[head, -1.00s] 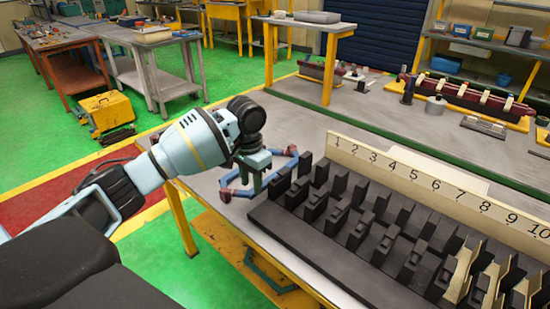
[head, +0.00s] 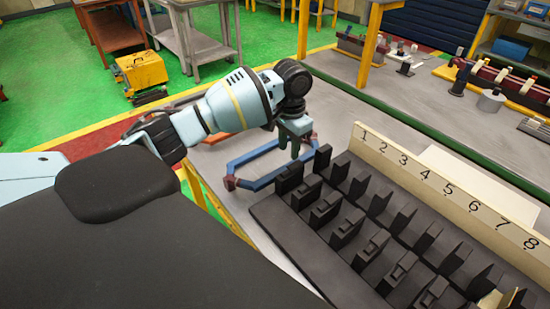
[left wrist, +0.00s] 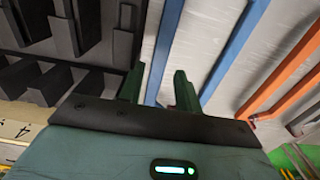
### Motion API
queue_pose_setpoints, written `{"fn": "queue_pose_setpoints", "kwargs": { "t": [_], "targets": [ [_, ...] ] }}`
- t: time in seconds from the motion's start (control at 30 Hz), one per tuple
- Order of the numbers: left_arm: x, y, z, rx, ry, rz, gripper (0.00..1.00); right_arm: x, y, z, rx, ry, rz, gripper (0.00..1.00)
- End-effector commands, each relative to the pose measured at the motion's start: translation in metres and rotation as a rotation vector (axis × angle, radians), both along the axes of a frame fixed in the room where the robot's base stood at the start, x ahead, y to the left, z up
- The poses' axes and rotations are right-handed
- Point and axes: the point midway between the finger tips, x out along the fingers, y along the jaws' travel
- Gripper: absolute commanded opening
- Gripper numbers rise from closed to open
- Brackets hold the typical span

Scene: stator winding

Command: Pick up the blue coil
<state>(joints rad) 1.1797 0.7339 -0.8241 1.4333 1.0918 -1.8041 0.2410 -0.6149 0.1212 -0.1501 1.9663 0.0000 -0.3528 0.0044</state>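The blue coil (head: 258,184) is a six-sided blue frame with dark red corners. It lies on the grey table just left of the black slotted rack. My left gripper (head: 290,149) is over the coil's right part, pointing down, its fingers apart. In the left wrist view the two green fingers (left wrist: 158,90) are open. One blue bar of the coil (left wrist: 165,45) runs between them in the picture, and another passes right of the right finger. I cannot tell how high the fingertips are above the bar. My right gripper is out of view.
The black rack (head: 300,243) with upright blocks stands close to the coil, with a numbered cream board (head: 445,188) behind it. An orange bar (left wrist: 285,72) lies beyond the blue coil, partly hidden by my arm in the head view. Green-edged table space lies behind the board.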

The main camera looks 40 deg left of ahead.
Motion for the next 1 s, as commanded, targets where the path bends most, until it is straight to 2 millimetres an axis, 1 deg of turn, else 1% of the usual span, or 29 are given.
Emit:
{"fn": "queue_pose_setpoints", "kwargs": {
  "t": [0.03,0.1,0.27,0.33,0.63,0.77,0.97,1.0],
  "targets": [
    [-0.001,0.0,-0.008,0.001,0.006,0.0,0.34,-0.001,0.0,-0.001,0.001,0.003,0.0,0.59],
    [-0.001,0.0,-0.015,0.001,0.005,0.0,0.34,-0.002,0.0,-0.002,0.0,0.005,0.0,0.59],
    [0.0,0.0,-0.017,0.001,0.002,0.0,0.34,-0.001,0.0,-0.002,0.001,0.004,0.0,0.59],
    [0.0,0.001,-0.022,0.002,0.004,0.001,0.34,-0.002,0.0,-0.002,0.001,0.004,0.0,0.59],
    [0.001,0.001,-0.061,0.002,0.004,0.0,0.34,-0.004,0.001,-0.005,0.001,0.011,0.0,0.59],
    [0.001,0.001,-0.068,0.001,0.001,0.0,0.34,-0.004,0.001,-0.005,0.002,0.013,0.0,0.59],
    [0.001,0.001,-0.068,0.001,0.001,0.0,0.34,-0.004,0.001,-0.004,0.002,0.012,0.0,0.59],
    [0.001,0.001,-0.068,0.001,0.001,0.0,0.31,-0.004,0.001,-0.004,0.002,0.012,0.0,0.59]
  ]
}}
